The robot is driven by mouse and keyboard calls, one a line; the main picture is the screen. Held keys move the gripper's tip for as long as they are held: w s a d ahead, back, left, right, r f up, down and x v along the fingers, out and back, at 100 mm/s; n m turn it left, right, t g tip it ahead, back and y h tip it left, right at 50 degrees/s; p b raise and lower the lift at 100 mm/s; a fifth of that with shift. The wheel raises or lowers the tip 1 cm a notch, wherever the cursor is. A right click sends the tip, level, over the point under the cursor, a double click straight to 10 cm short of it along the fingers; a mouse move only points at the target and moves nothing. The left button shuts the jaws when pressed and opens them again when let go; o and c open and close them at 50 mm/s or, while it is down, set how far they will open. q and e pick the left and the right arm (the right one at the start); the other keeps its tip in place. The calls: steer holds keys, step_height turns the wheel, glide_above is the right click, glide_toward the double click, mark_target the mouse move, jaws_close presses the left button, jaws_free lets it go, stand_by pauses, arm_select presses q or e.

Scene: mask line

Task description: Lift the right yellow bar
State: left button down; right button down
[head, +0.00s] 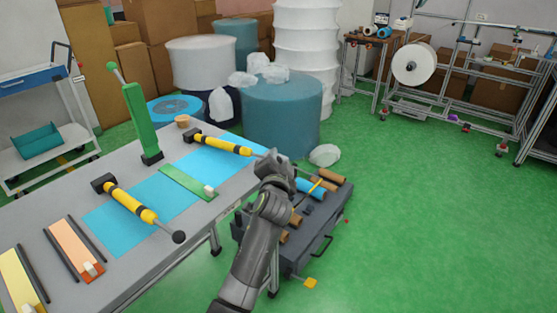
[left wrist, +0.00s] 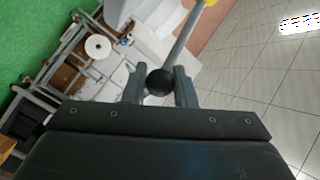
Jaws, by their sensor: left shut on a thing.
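The right yellow bar (head: 225,146) has black bands and a black block (head: 193,135) at its left end. It lies roughly level over the blue mat at the table's far right end. My left gripper (head: 274,160) is at its right end, beyond the table edge. In the left wrist view the black ball (left wrist: 160,82) at the end of its grey rod (left wrist: 180,42) sits between the fingers of my left gripper (left wrist: 158,88), shut on it. The other yellow bar (head: 130,205) lies nearer on the table, apart from the gripper. My right gripper is not in view.
A green upright lever (head: 135,115) stands on the grey table (head: 70,187) behind the bars. A green strip (head: 185,182) lies between them on the blue mat (head: 150,187). A dark cart (head: 310,238) with rolls is right of the table. Green floor at right is clear.

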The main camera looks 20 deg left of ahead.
arm_select(q)
steer(key=shift+r, duration=0.5)
steer(key=c, duration=1.2)
jaws_free()
steer(key=shift+a, duration=0.1)
steer(key=shift+f, duration=0.1)
steer(key=shift+f, duration=0.1)
